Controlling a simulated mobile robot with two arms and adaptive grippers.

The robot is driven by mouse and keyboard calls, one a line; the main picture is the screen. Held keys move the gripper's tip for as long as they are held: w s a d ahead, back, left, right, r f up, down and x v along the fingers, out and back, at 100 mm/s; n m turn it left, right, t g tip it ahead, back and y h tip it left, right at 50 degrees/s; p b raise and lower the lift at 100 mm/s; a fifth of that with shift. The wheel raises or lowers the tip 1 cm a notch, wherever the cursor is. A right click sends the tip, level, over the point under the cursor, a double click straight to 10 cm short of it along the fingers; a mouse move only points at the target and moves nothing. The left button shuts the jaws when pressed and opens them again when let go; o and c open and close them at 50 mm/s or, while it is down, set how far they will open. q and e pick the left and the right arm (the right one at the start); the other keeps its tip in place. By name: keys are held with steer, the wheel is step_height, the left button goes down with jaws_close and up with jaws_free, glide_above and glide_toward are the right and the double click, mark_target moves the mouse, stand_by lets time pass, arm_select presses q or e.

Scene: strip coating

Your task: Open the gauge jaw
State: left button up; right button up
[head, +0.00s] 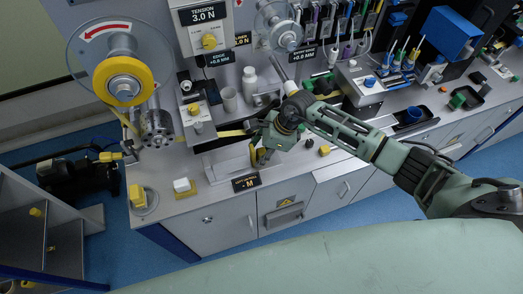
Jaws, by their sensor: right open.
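My right arm reaches in from the right, and its gripper (260,155) points down at the bench's front edge, just above and behind the black label marked M (246,183). The gripper is open; its fingers are small and dark here. I cannot clearly make out the gauge jaw; the gripper and wrist cover part of the fixture there. A yellow strip (232,133) runs from the reel toward the gripper. I cannot tell whether the fingers touch anything. My left gripper is not in view.
A large reel with a yellow hub (123,80) stands at the left. A white bottle (249,84) and a grey cup (229,99) stand behind the strip.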

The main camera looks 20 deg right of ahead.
steer(key=shift+f, duration=0.15)
jaws_close()
steer(key=shift+d+f+b, duration=0.15)
steer(key=shift+d+b, duration=0.75)
steer(key=shift+d, duration=1)
jaws_free()
steer(key=shift+r, duration=0.2)
